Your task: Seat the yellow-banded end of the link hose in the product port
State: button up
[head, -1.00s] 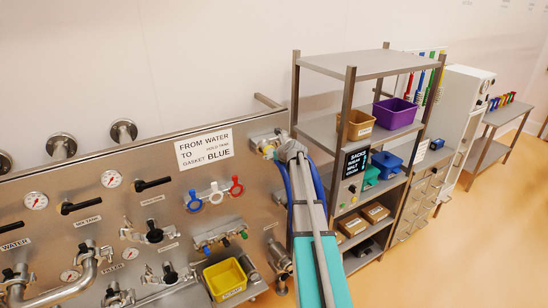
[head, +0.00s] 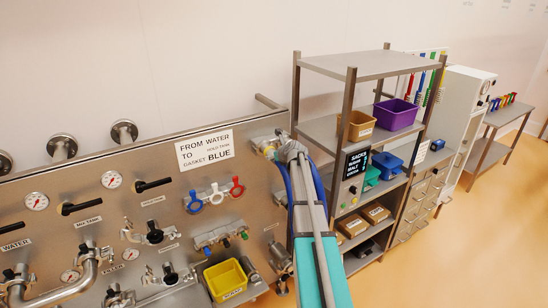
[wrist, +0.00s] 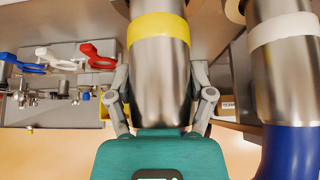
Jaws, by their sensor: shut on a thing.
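The yellow-banded end (wrist: 160,28) of the link hose is a steel cylinder at the top middle of the wrist view. My gripper (wrist: 159,88) is shut on its steel body below the yellow band, one finger on each side. The other hose end (wrist: 284,60), steel with a white band, stands to the right, with blue hose (wrist: 291,150) below it. In the head view the blue hose (head: 319,185) hangs beside my arm. Steel fittings (head: 266,142) at the panel's upper right are partly hidden by my gripper. I cannot tell which is the product port or whether the held end touches it.
The steel panel (head: 110,220) carries valves, gauges and blue, white and red gaskets (head: 214,193). A yellow bin (head: 226,279) sits low on it. A shelf rack (head: 372,64) with bins stands close right of my arm. Open floor (head: 450,250) lies to the right.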

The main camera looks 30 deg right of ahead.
aim_at(271, 148)
jog(key=shift+w+r+p, duration=0.1)
jog(key=shift+r+p, duration=2.3)
jog(key=shift+r, duration=0.15)
jog(key=shift+s+f, duration=0.1)
jog(key=shift+s, duration=0.45)
jog(key=s, duration=0.8)
jog(key=shift+f, duration=0.1)
notch_tip(271, 148, down, 22)
jog(key=b, duration=2.2)
jog(key=shift+f+b, duration=0.2)
jog(key=shift+b, duration=0.2)
jog(key=shift+d, duration=0.15)
